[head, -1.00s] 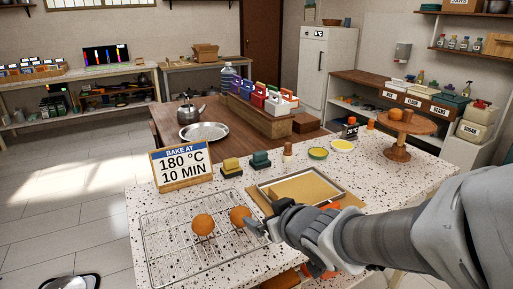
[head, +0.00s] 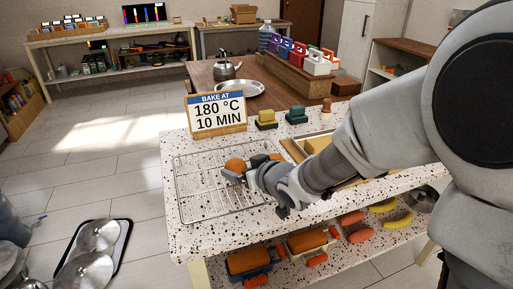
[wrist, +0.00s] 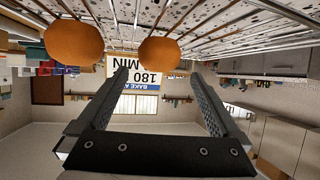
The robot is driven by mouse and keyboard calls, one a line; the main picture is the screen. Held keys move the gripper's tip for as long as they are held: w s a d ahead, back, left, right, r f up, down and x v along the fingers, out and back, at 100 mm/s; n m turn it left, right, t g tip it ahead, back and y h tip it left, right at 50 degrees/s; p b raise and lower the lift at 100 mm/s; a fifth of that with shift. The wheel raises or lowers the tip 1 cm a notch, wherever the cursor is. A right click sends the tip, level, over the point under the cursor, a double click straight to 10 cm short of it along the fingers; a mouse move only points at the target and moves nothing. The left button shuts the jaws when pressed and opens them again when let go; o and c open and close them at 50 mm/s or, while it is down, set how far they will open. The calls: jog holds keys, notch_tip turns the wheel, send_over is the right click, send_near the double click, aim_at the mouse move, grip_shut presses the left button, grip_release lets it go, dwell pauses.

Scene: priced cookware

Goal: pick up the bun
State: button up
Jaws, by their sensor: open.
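Two round orange-brown buns sit on the wire rack (head: 190,188) on the speckled counter. In the head view the left bun (head: 235,164) shows just behind my gripper (head: 232,176); the right bun (head: 259,160) is partly hidden by my gripper. The wrist view is upside down. There one bun (wrist: 159,54) lies ahead of the gap between my open fingers (wrist: 160,80), and the other bun (wrist: 72,45) is off to the left, outside the fingers. My gripper is low at the rack and empty; the head view does not show whether it touches a bun.
A sign (head: 217,115) reading "BAKE AT 180 °C 10 MIN" stands behind the rack. Yellow (head: 266,119) and green (head: 297,114) blocks are to its right. A wooden-framed tray (head: 296,150) lies beside my arm. A shelf below holds bread-like loaves (head: 249,261). The rack's left part is clear.

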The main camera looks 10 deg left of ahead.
aim_at(240, 168)
jog(key=shift+f+b+x, duration=0.2)
jog(key=shift+b+x, duration=0.15)
jog(key=shift+x, duration=1.2)
jog(key=shift+f+b+x, duration=0.15)
jog(key=shift+b+x, duration=0.2)
jog(key=shift+x, duration=1.15)
jog(key=shift+d, duration=0.25)
jog(key=c, duration=1.2)
jog(key=shift+c, duration=0.2)
